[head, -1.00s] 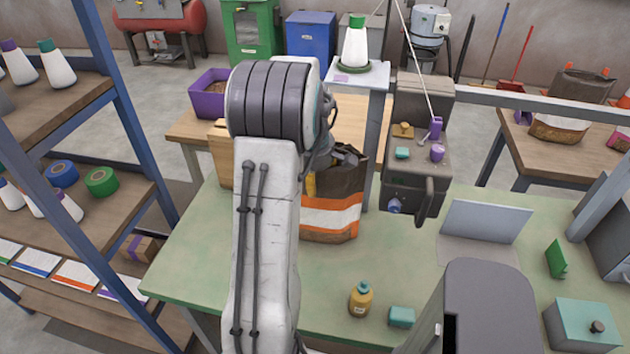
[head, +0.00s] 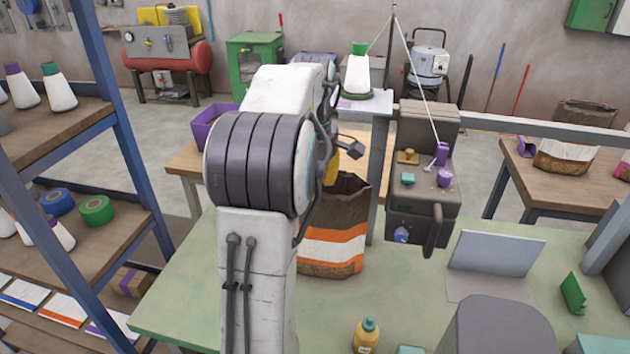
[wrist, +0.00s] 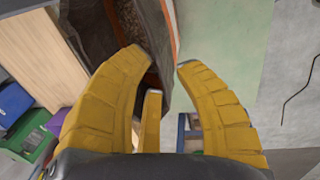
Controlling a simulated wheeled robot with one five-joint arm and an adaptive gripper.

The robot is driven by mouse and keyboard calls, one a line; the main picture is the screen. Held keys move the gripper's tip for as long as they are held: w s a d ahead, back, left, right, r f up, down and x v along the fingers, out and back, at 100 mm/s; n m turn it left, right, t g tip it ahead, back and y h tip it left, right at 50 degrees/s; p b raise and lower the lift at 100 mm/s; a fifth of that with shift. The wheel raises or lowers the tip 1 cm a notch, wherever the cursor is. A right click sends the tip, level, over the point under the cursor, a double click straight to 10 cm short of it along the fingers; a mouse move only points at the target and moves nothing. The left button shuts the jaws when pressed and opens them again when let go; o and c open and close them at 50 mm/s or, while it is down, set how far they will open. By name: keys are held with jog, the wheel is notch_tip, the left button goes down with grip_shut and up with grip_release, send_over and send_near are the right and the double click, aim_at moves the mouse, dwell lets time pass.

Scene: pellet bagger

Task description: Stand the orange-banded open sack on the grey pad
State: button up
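The orange-banded open sack (head: 333,248) stands upright on the green table, brown with white and orange bands, its mouth open upward. My arm hides its left part. In the wrist view, the sack (wrist: 172,95) shows its dark wall and some grainy contents beyond my fingers. My gripper (wrist: 164,62) has its yellow fingers apart, with the sack's wall showing in the gap. In the head view, my gripper (head: 342,160) is above the sack's mouth, partly hidden by my arm. A flat grey plate (head: 490,289), possibly the grey pad, lies before an upright grey panel.
A dark machine (head: 421,170) on a post stands just right of the sack. A yellow bottle (head: 366,337) is on the table's front part. A blue-framed shelf (head: 108,130) is at left. Some green tabletop between sack and plate is clear.

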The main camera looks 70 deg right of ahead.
jog(key=shift+a+r, duration=0.2)
jog(key=shift+r, duration=1.1)
jog(key=w+a, duration=0.8)
jog(key=w, duration=0.2)
jog(key=w+a+f+t, duration=0.1)
jog(key=w+a+f, duration=0.1)
jog(key=a, duration=1)
jog(key=w+a+f+t, duration=0.1)
jog(key=w+a, duration=0.3)
jog(key=a, duration=0.9)
jog(key=shift+w+f+t+y, duration=0.3)
jog(key=shift+w+f+t, duration=0.1)
jog(key=shift+t, duration=0.1)
jog(key=shift+o, duration=0.6)
jog(key=s+a+f+y, duration=0.1)
jog(key=s+a+f, duration=0.3)
jog(key=a, duration=0.4)
jog(key=shift+s+a+m+t, duration=0.15)
jog(key=shift+a+m+t, duration=0.15)
jog(key=shift+m, duration=0.1)
jog(key=shift+o, duration=0.4)
jog(key=shift+s+a+f, duration=0.3)
jog(key=shift+f, duration=0.1)
